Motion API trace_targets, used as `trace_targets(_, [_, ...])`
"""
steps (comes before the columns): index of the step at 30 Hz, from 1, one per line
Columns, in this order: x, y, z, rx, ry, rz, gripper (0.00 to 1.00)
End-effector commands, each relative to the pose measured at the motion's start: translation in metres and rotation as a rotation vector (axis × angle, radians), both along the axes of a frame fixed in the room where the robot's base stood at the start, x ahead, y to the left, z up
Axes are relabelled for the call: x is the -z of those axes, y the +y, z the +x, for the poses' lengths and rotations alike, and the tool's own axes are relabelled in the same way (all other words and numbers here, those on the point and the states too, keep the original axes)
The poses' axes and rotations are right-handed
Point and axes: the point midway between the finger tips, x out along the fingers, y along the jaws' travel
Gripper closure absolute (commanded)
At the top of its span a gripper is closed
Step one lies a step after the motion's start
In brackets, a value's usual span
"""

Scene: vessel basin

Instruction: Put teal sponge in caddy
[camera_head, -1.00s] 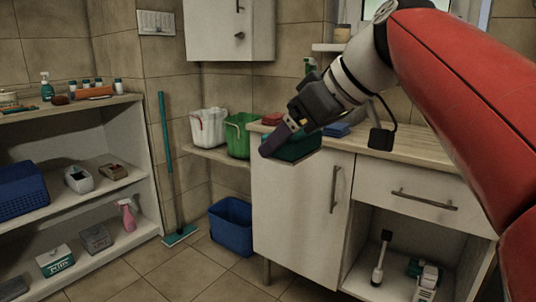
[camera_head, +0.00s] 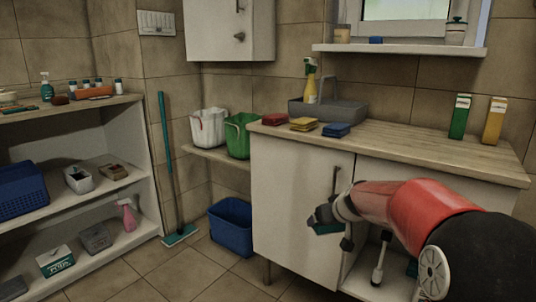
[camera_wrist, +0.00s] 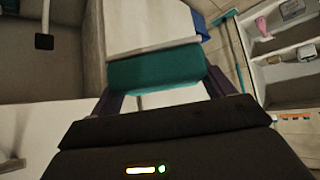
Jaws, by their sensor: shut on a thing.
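The teal sponge (camera_wrist: 157,68) is a dark teal block held between the fingers of my gripper (camera_wrist: 160,84) in the wrist view. In the head view my gripper (camera_head: 325,222) is low in front of the white cabinet, below the counter top. A small part of the teal sponge (camera_head: 328,229) shows there, the rest hidden by the gripper. The caddy (camera_head: 345,114) is a grey open tray with an arched handle. It stands at the back of the counter, above and well apart from my gripper.
A yellow spray bottle (camera_head: 310,85) stands at the caddy. Red (camera_head: 275,119), yellow (camera_head: 303,124) and blue (camera_head: 337,130) sponges lie in front. Green (camera_head: 459,117) and yellow (camera_head: 494,121) cartons stand on the right of the counter (camera_head: 410,148). A blue bin (camera_head: 231,225) is on the floor.

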Motion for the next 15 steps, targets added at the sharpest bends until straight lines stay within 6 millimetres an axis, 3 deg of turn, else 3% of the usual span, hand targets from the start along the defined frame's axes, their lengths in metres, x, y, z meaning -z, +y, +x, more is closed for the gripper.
trace_targets(1, [0.028,-0.012,0.002,0.045,0.011,0.002,0.44])
trace_targets(6, [0.086,-0.042,0.001,0.161,0.005,0.002,0.44])
trace_targets(11, [0.113,-0.054,-0.003,0.209,0.001,0.0,0.44])
trace_targets(15, [0.143,-0.046,-0.02,0.227,0.014,-0.012,0.44])
